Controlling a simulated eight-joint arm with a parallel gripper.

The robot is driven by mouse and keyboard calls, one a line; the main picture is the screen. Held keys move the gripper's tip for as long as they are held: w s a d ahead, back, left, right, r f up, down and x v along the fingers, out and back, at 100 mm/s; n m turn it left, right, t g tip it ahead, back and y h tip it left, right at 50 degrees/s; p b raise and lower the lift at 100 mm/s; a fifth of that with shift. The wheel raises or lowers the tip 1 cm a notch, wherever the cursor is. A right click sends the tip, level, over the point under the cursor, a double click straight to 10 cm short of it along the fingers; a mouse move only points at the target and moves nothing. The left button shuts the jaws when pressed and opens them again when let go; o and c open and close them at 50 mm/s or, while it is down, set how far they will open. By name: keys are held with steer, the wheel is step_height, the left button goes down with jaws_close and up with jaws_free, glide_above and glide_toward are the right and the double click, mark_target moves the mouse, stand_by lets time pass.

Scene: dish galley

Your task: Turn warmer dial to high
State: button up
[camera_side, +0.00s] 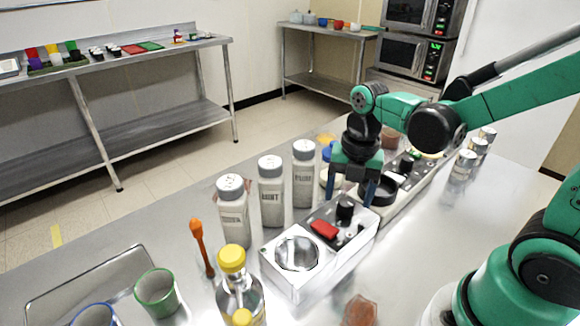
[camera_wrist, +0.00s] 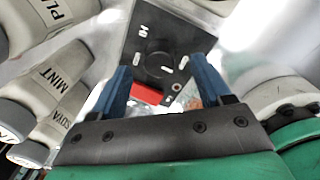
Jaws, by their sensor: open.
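The warmer (camera_side: 283,279) is a pale metal box on the steel counter with a round metal bowl (camera_side: 297,254), a red rocker switch (camera_side: 324,229) and a black dial (camera_side: 345,209). In the wrist view the dial (camera_wrist: 158,66) is a dark round knob on a black panel (camera_wrist: 150,25) with white marks; its setting is too small to read surely. The red switch (camera_wrist: 147,95) shows below it. My gripper (camera_side: 352,192) points down at the dial. Its blue fingers are open, on either side of the dial in the wrist view (camera_wrist: 161,78); whether they reach its height is unclear.
Several white shaker bottles (camera_side: 271,192) stand close left of the warmer. A yellow-capped bottle (camera_side: 238,290), an orange utensil (camera_side: 201,247) and a green cup (camera_side: 157,293) are nearer. Small cans (camera_side: 465,165) stand at the right. The counter right of the warmer is mostly clear.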

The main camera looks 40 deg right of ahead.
steer(key=shift+f, duration=1.05)
jaws_close()
